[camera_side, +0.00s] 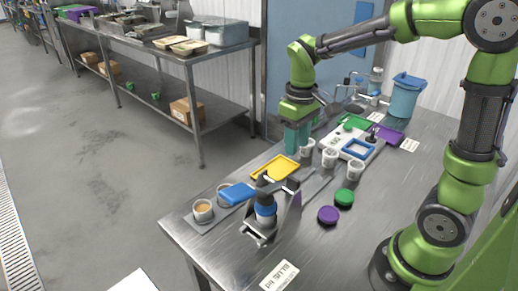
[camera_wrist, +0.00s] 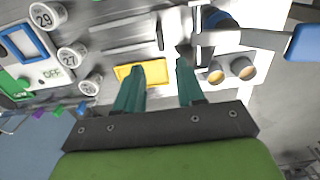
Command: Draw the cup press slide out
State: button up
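The cup press (camera_side: 265,211) stands near the front of the steel table in the side view, a metal frame with a dark blue cylinder. A bar with a blue grip (camera_side: 237,194) reaches left from it, over two cups with brown contents (camera_side: 203,211). The press also shows at the top of the wrist view (camera_wrist: 200,32), with the blue grip (camera_wrist: 303,44) to its right. A flat metal strip (camera_side: 316,183) lies behind the press; I cannot tell which part is the slide. My gripper (camera_side: 297,151) is above the table behind the press. Its teal fingers (camera_wrist: 160,63) are apart and empty.
A yellow tray (camera_side: 275,168) lies between my gripper and the press. Several numbered white cups (camera_side: 329,158) stand to the right. Purple (camera_side: 328,215) and green (camera_side: 344,198) lids lie right of the press. A blue bin (camera_side: 406,97) stands at the back.

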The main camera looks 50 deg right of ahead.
aim_at(294, 178)
notch_tip(294, 178, down, 14)
jog(key=shift+f, duration=0.1)
dwell(0.4)
grip_shut()
